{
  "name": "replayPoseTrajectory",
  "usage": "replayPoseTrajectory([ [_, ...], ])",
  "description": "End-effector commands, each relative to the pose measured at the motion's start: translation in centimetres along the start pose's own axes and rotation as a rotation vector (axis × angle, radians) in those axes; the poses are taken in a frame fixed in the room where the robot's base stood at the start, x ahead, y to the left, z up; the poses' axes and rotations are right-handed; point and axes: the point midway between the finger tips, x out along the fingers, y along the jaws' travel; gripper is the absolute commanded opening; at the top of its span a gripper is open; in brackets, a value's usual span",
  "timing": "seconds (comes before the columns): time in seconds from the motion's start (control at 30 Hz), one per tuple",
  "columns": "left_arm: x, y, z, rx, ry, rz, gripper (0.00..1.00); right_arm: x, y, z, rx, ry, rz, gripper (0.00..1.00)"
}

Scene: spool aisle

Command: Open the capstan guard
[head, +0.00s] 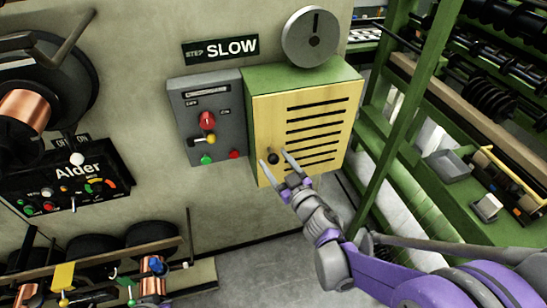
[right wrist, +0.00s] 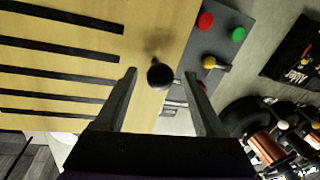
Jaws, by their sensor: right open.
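The capstan guard is a green box with a yellow slotted front door (head: 318,112) on the wall, and the door looks closed. A black round knob (head: 273,157) sits at the door's lower left. My right gripper (head: 274,157) is open in front of the door, with its fingers pointing at the knob. In the right wrist view the black knob (right wrist: 160,75) shows between the two open fingertips (right wrist: 165,76); I cannot tell whether they touch it. The yellow door (right wrist: 90,75) fills the left of that view.
A grey control panel (head: 186,122) with red and green buttons and a yellow-tipped lever is left of the guard. A grey dial (head: 311,37) is above it. A green rack (head: 413,95) stands close on the right. Copper spools (head: 152,280) are at lower left.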

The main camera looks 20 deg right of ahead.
Motion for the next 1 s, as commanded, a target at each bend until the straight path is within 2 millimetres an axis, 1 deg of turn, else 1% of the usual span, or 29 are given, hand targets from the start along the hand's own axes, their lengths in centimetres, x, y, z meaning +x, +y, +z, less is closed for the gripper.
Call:
replayPoseTrajectory([
  [0.03,-0.1,0.0,-0.07,0.0,0.0,0.0,0.0,0.57,0.0,-0.06,0.0,0.0,0.0,0.71],
  [0.13,-0.15,0.0,-0.1,0.0,0.001,0.0,0.0,1.23,-0.01,-0.02,-0.001,-0.001,0.0,0.71],
  [0.43,-0.14,0.0,-0.1,0.0,0.001,0.0,0.0,1.46,-0.02,0.02,-0.001,-0.001,0.001,0.71],
  [0.47,-0.14,0.0,-0.1,0.0,0.001,0.0,0.0,1.46,-0.02,0.02,-0.001,-0.001,0.001,0.69],
  [0.5,-0.14,0.0,-0.1,0.0,0.001,0.0,0.0,1.45,-0.02,0.01,-0.001,-0.001,0.001,0.62],
  [0.57,-0.14,0.0,-0.1,0.0,0.001,0.0,0.0,1.45,-0.01,0.01,-0.001,-0.001,0.001,0.51],
  [0.6,-0.14,0.0,-0.1,0.0,0.001,0.0,0.0,1.45,-0.01,0.01,-0.001,-0.001,0.001,0.44],
  [0.67,-0.14,0.0,-0.1,0.0,0.001,0.0,0.0,1.44,-0.01,0.01,-0.001,-0.001,0.001,0.33],
  [0.7,-0.15,0.0,-0.1,0.0,0.001,0.0,0.0,1.44,-0.01,0.01,-0.001,-0.001,0.001,0.26],
  [0.83,-0.15,0.0,-0.1,0.0,0.001,0.0,0.0,1.44,-0.01,0.01,-0.001,-0.001,0.001,0.02],
  [0.87,-0.15,0.0,-0.1,0.0,0.001,0.0,0.0,1.44,-0.01,0.01,-0.001,-0.001,0.001,0.0],
  [1.0,-0.15,0.0,-0.1,0.0,0.001,0.0,0.0,1.43,0.0,0.01,-0.001,-0.001,0.001,0.0],
])
